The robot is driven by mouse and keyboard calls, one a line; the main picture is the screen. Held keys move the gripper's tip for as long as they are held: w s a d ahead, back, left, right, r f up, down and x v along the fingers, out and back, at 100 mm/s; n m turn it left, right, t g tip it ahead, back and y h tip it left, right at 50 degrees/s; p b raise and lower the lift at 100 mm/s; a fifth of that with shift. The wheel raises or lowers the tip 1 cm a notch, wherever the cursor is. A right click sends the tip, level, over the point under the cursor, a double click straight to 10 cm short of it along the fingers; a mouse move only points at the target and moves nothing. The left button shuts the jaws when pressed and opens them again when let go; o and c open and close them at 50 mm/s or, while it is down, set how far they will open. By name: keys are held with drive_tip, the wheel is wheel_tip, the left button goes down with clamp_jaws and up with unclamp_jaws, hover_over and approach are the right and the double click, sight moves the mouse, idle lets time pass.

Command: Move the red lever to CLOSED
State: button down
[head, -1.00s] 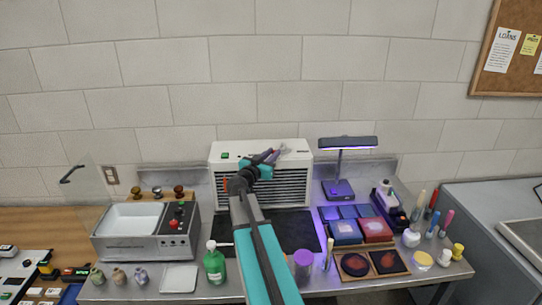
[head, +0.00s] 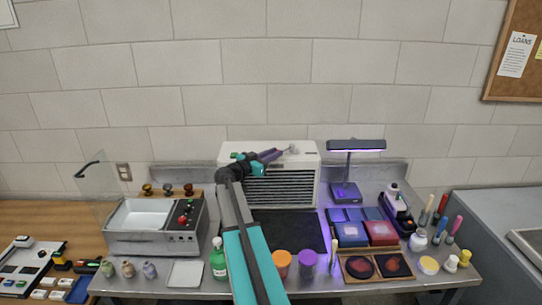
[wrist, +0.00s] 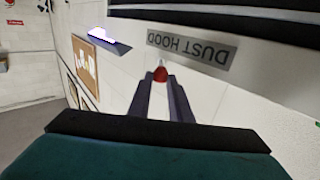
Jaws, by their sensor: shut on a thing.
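The dust hood (head: 306,170) is a white box with a dark slatted front at the back of the bench. Its DUST HOOD label (wrist: 192,48) appears upside down in the wrist view. The red lever's knob (wrist: 160,74) shows between my fingertips, beside that label. My gripper (head: 284,152) is at the hood's upper front edge, its dark fingers shut on the red lever. The rest of the lever is hidden by the fingers, and I cannot read any OPEN or CLOSED marking.
A lamp (head: 346,190) stands close to the right of the hood. A grey wash unit (head: 130,243) with a sink stands at left. A green bottle (head: 218,262), an orange-lidded jar (head: 282,260) and a purple jar (head: 307,260) stand near the front. The dark mat (head: 300,230) is clear.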

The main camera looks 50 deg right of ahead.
drive_tip(key=shift+w+a+f, duration=0.15)
drive_tip(key=shift+f, duration=0.15)
drive_tip(key=c, duration=1.6)
unclamp_jaws()
drive_tip(key=shift+r, duration=0.1)
drive_tip(key=a+b, duration=0.1)
drive_tip(key=a, duration=0.3)
drive_tip(key=a+b, duration=0.2)
drive_tip(key=a, duration=0.3)
drive_tip(key=a+b, duration=0.2)
drive_tip(key=a, duration=0.2)
drive_tip(key=shift+w+a, duration=0.25)
drive_tip(key=shift+w, duration=0.1)
